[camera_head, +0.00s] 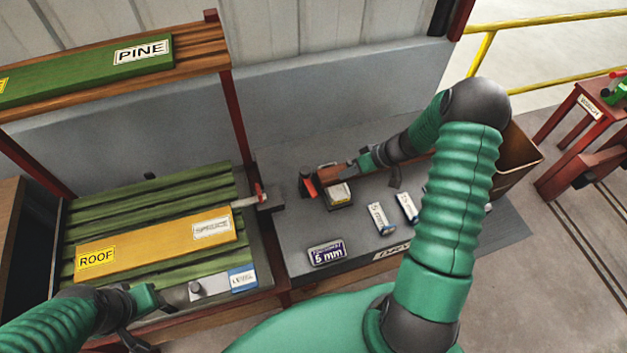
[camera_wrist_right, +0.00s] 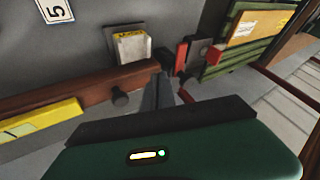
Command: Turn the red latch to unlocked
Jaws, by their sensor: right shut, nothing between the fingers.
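Two small red parts show in the head view, and I cannot tell which is the latch. One red block (camera_head: 309,187) stands at the left end of a brown bar; it also shows in the right wrist view (camera_wrist_right: 181,54). The other red piece (camera_head: 259,192) sits on a dark block by the left bench; it also shows in the right wrist view (camera_wrist_right: 214,55). My right gripper (camera_head: 345,170) is shut and empty, its tips just short of the red block; whether they touch is unclear. My left gripper (camera_head: 168,296) is low at left, its fingers too small to judge.
A yellow board (camera_head: 155,243) lies on green slats at left. A white-labelled block (camera_head: 340,194) sits close to my right gripper, and it shows in the right wrist view (camera_wrist_right: 131,47). Several small labelled pieces lie on the grey bench (camera_head: 300,222). A brown bin (camera_head: 517,155) stands right.

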